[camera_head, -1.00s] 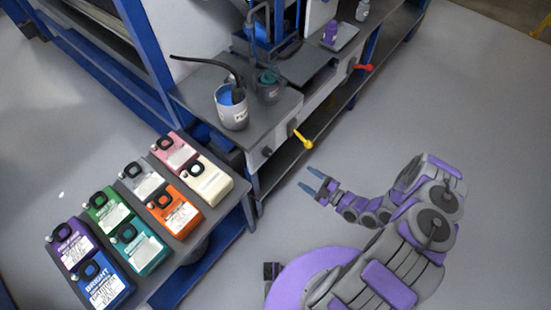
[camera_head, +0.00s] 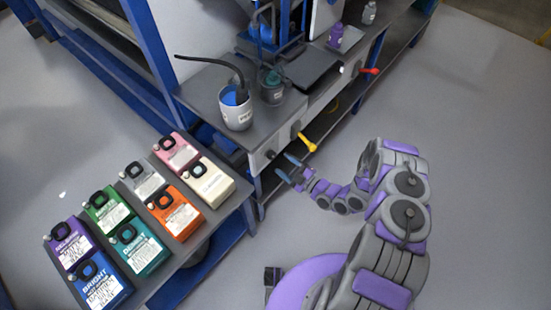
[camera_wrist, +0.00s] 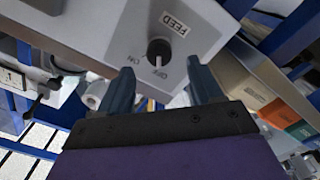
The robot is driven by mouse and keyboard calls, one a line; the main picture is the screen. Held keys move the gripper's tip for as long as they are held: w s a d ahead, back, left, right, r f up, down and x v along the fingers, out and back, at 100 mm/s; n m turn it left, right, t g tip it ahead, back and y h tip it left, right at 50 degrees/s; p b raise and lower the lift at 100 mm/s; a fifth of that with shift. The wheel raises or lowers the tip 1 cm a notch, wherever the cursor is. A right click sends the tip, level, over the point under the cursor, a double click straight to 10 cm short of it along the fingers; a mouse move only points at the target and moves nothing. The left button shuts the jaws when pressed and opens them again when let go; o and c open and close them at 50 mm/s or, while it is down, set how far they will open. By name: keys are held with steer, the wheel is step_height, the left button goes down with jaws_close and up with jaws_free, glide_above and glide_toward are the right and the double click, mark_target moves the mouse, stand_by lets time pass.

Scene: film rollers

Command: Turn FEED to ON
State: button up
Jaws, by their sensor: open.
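The FEED knob (camera_wrist: 158,50) is a round black dial with a pale pointer on a light grey panel (camera_wrist: 205,40) in the wrist view. The FEED label (camera_wrist: 174,23) is beside it, with OFF and ON marked around it. The pointer appears to be on the OFF side. My gripper (camera_wrist: 161,75) is open and empty, its two blue-grey fingers on either side of the knob in the picture; no contact is visible. In the head view my gripper (camera_head: 287,167) is at the front of the grey bench box, near a small dark knob (camera_head: 270,154).
A yellow-handled valve (camera_head: 307,143) is just above my gripper, and a red-handled one (camera_head: 369,71) is further right. A mug-like container (camera_head: 236,110) with a black hose stands on the bench. Several coloured ink containers (camera_head: 128,250) stand on the lower-left table. Floor at right is clear.

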mark_target(274, 157)
steer(key=shift+b+x, duration=0.4)
steer(key=shift+x, duration=2.35)
steer(key=shift+c, duration=0.4)
steer(key=c, duration=1)
steer(key=m+p, duration=0.1)
steer(key=m, duration=1)
steer(key=shift+m, duration=0.4)
